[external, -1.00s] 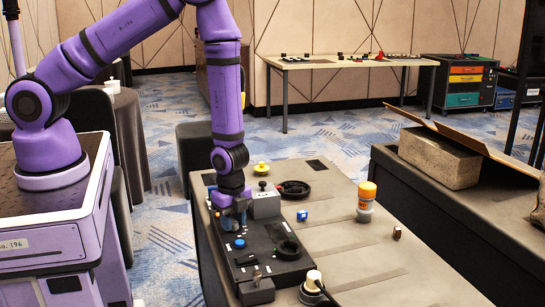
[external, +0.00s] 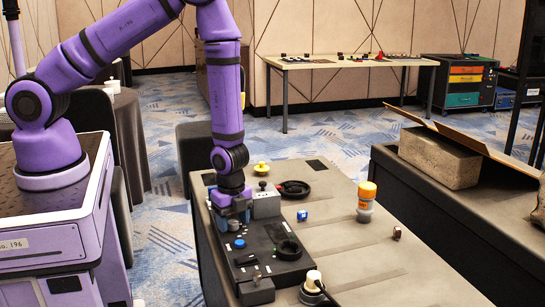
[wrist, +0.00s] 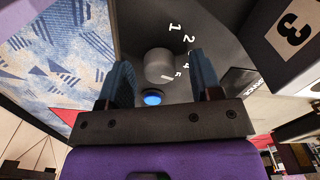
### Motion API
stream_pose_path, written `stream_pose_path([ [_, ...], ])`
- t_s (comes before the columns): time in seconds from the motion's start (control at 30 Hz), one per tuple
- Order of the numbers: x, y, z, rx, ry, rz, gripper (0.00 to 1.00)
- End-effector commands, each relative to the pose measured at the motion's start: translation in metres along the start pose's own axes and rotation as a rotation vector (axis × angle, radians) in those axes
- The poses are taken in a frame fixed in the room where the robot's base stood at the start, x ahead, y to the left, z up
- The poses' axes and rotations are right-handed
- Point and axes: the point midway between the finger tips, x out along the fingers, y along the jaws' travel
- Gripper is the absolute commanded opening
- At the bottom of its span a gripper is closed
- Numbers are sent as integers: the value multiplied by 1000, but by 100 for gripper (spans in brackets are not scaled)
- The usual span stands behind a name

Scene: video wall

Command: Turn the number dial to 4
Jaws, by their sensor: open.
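The number dial is a grey round knob (wrist: 159,64) on a dark panel. White numbers 1 to 5 (wrist: 189,50) curve around its right side in the wrist view. A short white mark shows near the 5; I cannot tell whether it is the dial's pointer. My gripper (wrist: 160,70) is open, with one blue finger on each side of the dial in that view. I cannot tell whether the fingers touch it or how far above it they are. In the external view my gripper (external: 231,212) is over the far left part of the dark panel (external: 262,258).
A blue button (wrist: 152,98) sits close to the dial and also shows in the external view (external: 239,243).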

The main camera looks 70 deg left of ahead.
Motion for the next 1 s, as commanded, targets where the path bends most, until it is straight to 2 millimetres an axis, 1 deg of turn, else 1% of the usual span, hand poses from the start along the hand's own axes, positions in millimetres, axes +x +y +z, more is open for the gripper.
stream_pose_path([
  [0.13,-3,0,0,0,1,0,59],
  [0.27,-14,0,0,-1,2,-1,59],
  [0.6,-72,-1,0,-3,3,-2,59],
  [0.7,-86,-1,0,-2,2,-2,59],
  [0.8,-97,-1,0,-2,2,-2,59],
  [1.0,-108,0,0,-1,0,0,59],
])
